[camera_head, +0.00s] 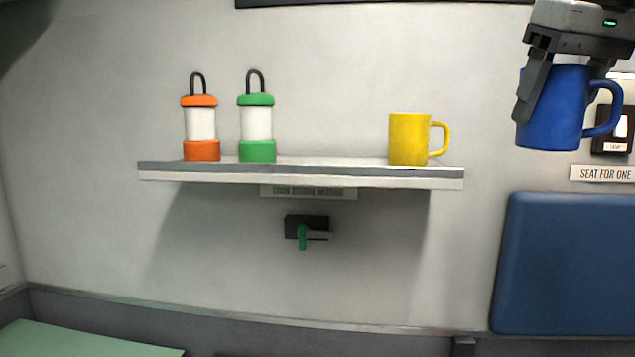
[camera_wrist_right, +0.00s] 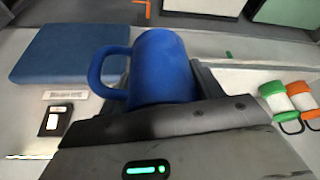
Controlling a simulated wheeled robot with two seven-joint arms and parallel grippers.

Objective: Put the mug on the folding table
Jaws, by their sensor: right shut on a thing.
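My right gripper (camera_head: 558,92) is shut on a blue mug (camera_head: 552,120) at the upper right of the head view. The mug is held in the air, roughly upright, handle to the right. The blue mug also shows in the wrist view (camera_wrist_right: 163,68), between the fingers. A yellow mug (camera_head: 408,140) stands at the right end of a flat white board with a grey edge (camera_head: 300,175), fixed to the wall. I cannot tell whether this board is the folding table. My left gripper is not in view.
An orange lantern (camera_head: 201,125) and a green lantern (camera_head: 257,125) stand on the board's left half; the stretch between green lantern and yellow mug is clear. A green-handled latch (camera_head: 303,236) is below. A blue pad (camera_head: 565,265) and a "SEAT FOR ONE" sign (camera_head: 602,173) are right.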

